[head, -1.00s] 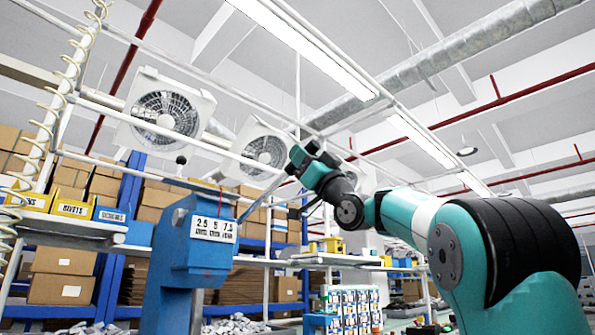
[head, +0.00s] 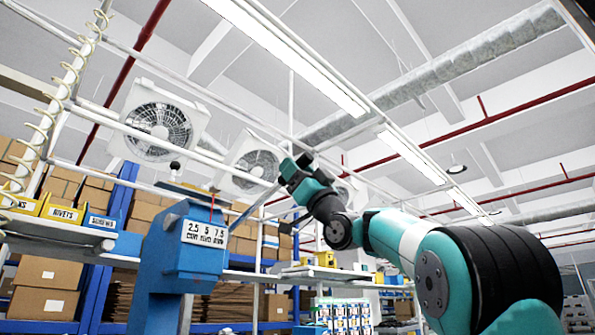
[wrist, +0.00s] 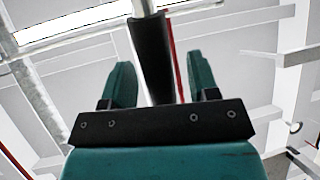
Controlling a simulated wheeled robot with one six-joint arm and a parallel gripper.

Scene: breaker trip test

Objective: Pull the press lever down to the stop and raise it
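The blue press (head: 180,258) stands left of centre in the head view, with a white number plate (head: 205,234) on its head. A thin slanted bar, which looks like the press lever (head: 256,207), runs from the press up toward my gripper (head: 290,172). In the wrist view a black grip on a metal rod, apparently the lever's handle (wrist: 152,55), shows between the two teal fingers of my gripper (wrist: 160,82). The fingers are apart.
A shelf with yellow and blue bins (head: 62,212) and a coiled hose (head: 50,110) stand at the left. Blue racks with cardboard boxes (head: 45,287) are behind. Fans (head: 158,122) hang on a white frame above. The air right of the press is mostly open.

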